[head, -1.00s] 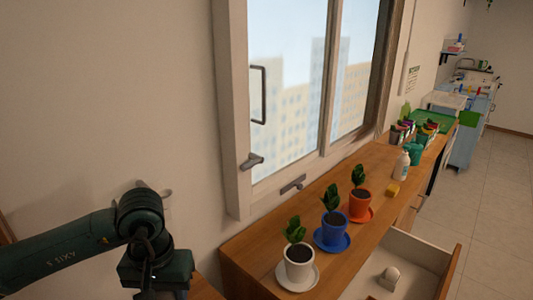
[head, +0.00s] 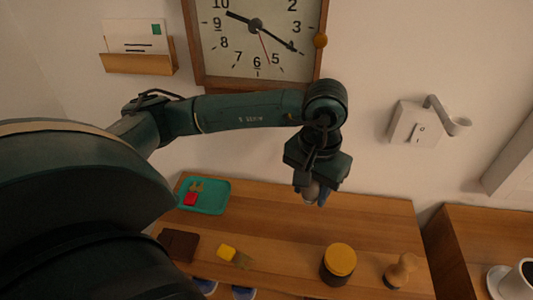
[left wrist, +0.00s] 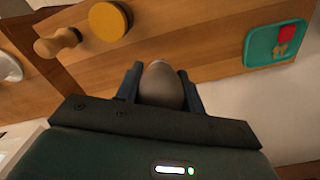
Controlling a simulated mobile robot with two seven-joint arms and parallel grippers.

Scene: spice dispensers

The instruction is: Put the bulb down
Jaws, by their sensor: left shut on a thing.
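My left gripper (head: 318,192) comes in from the left and hangs above the wooden shelf top (head: 280,225). It is shut on a greyish, rounded bulb (head: 310,193). In the left wrist view the bulb (left wrist: 163,86) sits between the two fingers of the left gripper (left wrist: 161,85), with the wooden surface (left wrist: 190,35) beyond it. The bulb appears to be held above the surface, apart from it. My right gripper is not in view.
A teal tray (head: 215,206) with a red item (head: 190,199) lies on the left. A dark wallet-like item (head: 178,245), a yellow block (head: 226,252), a yellow-lidded jar (head: 339,262) and a wooden stamp-like object (head: 401,269) stand along the front. A wall lamp fixture (head: 415,123) is at right.

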